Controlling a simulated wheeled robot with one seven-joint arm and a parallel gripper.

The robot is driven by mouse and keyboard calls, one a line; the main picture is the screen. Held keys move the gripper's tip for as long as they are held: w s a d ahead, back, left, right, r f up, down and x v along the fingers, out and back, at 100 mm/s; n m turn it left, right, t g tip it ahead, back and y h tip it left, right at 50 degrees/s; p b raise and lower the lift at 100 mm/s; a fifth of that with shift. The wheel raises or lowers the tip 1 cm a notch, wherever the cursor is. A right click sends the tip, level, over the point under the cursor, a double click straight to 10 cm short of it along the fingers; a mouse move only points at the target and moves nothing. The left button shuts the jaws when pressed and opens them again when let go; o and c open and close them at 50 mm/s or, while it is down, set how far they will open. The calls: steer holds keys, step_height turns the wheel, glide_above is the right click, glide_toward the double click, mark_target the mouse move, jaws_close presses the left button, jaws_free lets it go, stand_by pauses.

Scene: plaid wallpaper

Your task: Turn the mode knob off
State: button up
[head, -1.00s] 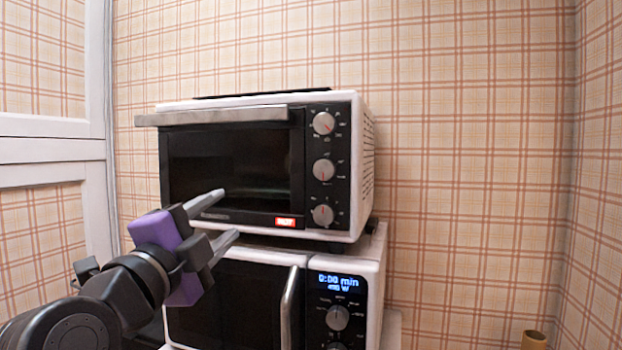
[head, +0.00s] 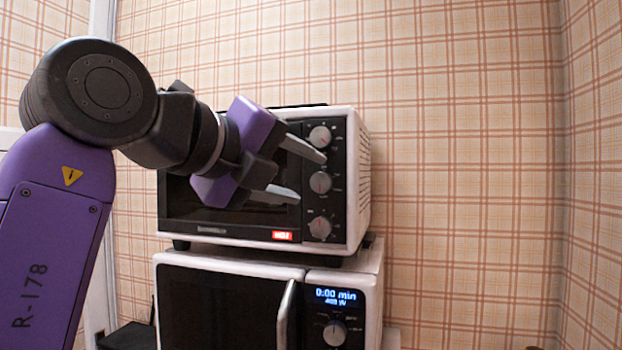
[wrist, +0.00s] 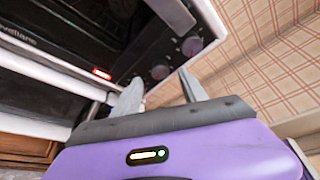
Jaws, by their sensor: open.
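A white toaster oven (head: 357,190) stands on a white microwave (head: 240,262). Its black panel carries three grey knobs in a column: top (head: 319,137), middle (head: 320,182) and bottom (head: 320,228). The labels are too small to read, so I cannot tell which is the mode knob. My gripper (head: 311,177) is open and empty in front of the panel, its fingertips near the middle knob's height. I cannot tell whether they touch it. In the wrist view, one knob (wrist: 192,46) shows beyond my fingers and another (wrist: 160,72) shows between them.
A red lit label (head: 282,235) glows on the oven's lower edge. The microwave has a lit display (head: 337,297), its own knob (head: 334,334) and a door handle (head: 286,315). Plaid wall stands behind, with free room right of the appliances.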

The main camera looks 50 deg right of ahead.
mark_target(317, 182)
steer(key=shift+x, duration=1.8)
jaws_close()
